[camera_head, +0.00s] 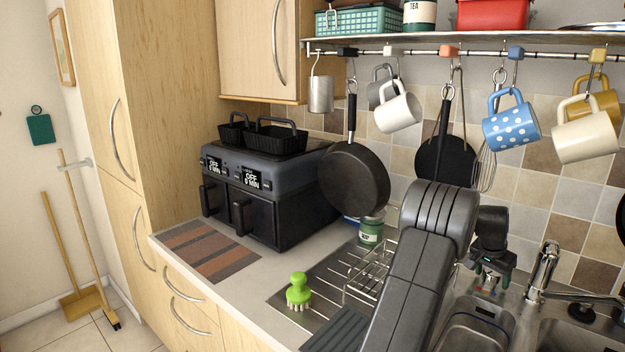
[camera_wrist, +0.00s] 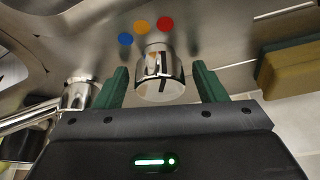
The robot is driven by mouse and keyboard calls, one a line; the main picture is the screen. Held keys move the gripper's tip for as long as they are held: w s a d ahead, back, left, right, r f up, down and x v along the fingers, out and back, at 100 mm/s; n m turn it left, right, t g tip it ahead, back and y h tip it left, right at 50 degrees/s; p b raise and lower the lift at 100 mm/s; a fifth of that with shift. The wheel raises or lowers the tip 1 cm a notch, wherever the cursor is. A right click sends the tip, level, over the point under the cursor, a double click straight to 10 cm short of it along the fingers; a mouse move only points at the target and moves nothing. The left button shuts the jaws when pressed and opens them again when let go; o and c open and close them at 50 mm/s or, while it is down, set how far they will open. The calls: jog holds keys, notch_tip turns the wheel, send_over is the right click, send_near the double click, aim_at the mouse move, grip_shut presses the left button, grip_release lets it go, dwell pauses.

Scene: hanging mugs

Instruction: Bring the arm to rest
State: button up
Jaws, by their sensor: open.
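My gripper (camera_head: 490,270) is at the sink, pointing down behind the draining area, left of the tap. In the wrist view my gripper (camera_wrist: 160,82) has its two green fingers apart, with nothing held. A shiny metal cylinder (camera_wrist: 160,78) shows between and beyond the fingers, with gaps on both sides. My forearm crosses the lower middle of the head view and hides part of the drainer and sink.
A white mug (camera_head: 398,113), a blue dotted mug (camera_head: 511,129) and a cream mug (camera_head: 586,138) hang from the rail (camera_head: 430,54). A frying pan (camera_head: 354,182) hangs left of my arm. The tap (camera_head: 541,268) stands close right of my gripper. An air fryer (camera_head: 285,205) fills the left counter.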

jog(key=p+v, duration=0.5)
jog(key=v, duration=0.7)
jog(key=b+x, duration=0.5)
jog(key=x, duration=0.7)
jog(key=shift+a, duration=0.1)
jog(key=shift+r+n+t, duration=0.1)
jog(key=shift+n+t, duration=0.2)
jog(key=shift+n, duration=0.4)
jog(key=n, duration=0.2)
jog(key=n+t+y+p, duration=0.1)
jog(key=n, duration=0.1)
jog(key=shift+n+y, duration=0.3)
jog(key=n+y, duration=0.1)
jog(key=n, duration=0.2)
jog(key=n+y+p, duration=0.1)
jog(key=n, duration=0.1)
jog(key=shift+n+t, duration=0.3)
jog(key=shift+n, duration=0.1)
jog(key=v, duration=1)
jog(key=shift+d+b, duration=0.2)
jog(key=shift+b, duration=0.25)
